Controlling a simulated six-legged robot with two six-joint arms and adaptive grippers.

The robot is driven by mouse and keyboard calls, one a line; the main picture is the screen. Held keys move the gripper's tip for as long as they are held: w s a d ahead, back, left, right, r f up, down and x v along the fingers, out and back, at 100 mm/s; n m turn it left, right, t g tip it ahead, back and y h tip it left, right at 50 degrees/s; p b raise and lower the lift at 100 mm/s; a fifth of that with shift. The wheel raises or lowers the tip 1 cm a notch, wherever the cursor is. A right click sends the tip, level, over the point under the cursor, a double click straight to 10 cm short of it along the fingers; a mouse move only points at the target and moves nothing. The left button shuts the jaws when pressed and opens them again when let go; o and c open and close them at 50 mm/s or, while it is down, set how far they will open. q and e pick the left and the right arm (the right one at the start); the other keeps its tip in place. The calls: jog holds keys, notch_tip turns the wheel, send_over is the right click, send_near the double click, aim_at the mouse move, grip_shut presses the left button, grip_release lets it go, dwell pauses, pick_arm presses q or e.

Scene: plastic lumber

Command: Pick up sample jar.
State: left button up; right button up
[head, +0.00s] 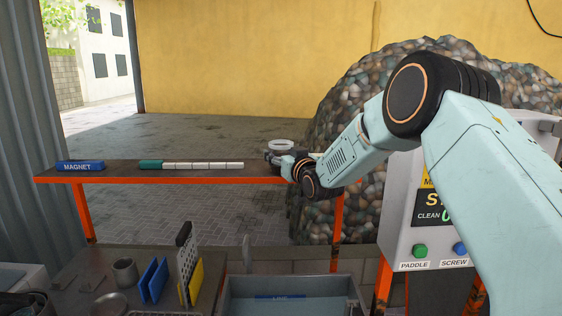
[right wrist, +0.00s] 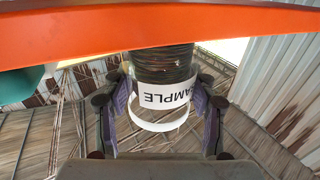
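The sample jar (right wrist: 165,65) has dark contents, a white label reading SAMPLE upside down in the right wrist view, and a pale ring-shaped rim. In the head view only its whitish top (head: 281,143) shows clearly, at the right part of the shelf. My right gripper (head: 274,157) is at the jar, and in the right wrist view its two fingers (right wrist: 165,93) flank it closely on both sides. Whether both pads press on the jar is not clear. The jar's foot is hidden behind the orange shelf edge. My left gripper is not in view.
The narrow shelf (head: 110,173) has an orange frame. A blue magnet bar (head: 80,166) and a teal-ended white rod (head: 190,165) lie on it. Below are a grey tub (head: 290,286) marked LIME and a mug (head: 125,271). A control box (head: 400,215) and a pile of flakes (head: 335,110) stand right.

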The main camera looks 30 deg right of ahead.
jog(key=shift+d+f, duration=0.1)
jog(key=shift+d, duration=0.1)
jog(key=c, duration=0.5)
jog(key=shift+a, duration=0.15)
jog(key=shift+c, duration=1.1)
